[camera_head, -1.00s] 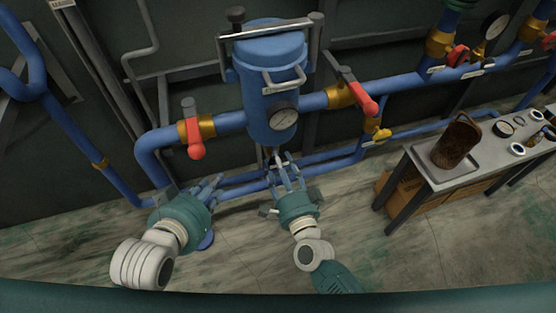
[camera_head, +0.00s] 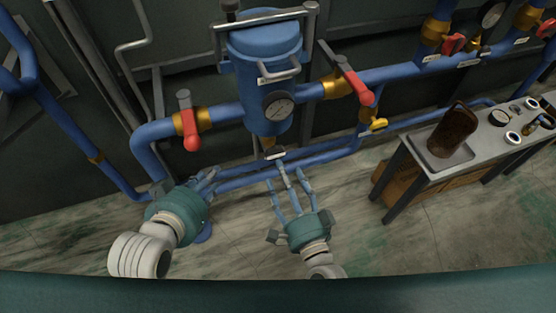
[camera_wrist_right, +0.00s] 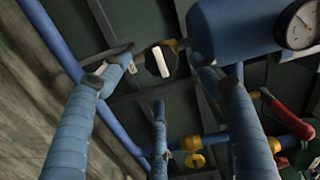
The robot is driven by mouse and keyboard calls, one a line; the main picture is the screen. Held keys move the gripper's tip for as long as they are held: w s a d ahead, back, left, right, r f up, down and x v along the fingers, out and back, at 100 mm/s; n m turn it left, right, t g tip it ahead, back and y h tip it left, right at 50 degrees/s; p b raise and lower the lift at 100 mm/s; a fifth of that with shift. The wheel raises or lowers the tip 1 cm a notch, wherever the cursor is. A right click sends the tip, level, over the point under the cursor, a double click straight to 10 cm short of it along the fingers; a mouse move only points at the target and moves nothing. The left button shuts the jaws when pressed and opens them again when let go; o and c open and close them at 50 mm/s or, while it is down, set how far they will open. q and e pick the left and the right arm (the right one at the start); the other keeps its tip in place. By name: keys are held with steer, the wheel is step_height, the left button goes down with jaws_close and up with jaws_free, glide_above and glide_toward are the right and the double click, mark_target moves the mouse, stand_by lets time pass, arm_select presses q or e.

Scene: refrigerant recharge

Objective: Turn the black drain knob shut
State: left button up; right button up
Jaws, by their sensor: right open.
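The black drain knob (camera_head: 275,153) sits under the blue canister (camera_head: 267,90), at its lower outlet. In the right wrist view the knob (camera_wrist_right: 160,62) is a dark disc with a white bar standing nearly upright across it. My right gripper (camera_head: 287,182) is open and empty, with its fingers pointing at the knob from below in the head view. In the right wrist view its fingers (camera_wrist_right: 160,75) are spread around the knob's outline, without visible contact. My left gripper (camera_head: 206,180) is near the low blue pipes at the left; its fingers overlap, so its opening is unclear.
Red-handled valves (camera_head: 190,130) (camera_head: 359,88) flank the canister on the blue pipes. A yellow valve handle (camera_head: 378,124) is at the right. A grey table (camera_head: 425,182) with a brown container (camera_head: 454,132) and gauges stands at right. The floor between is clear.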

steer(key=shift+v, duration=1.85)
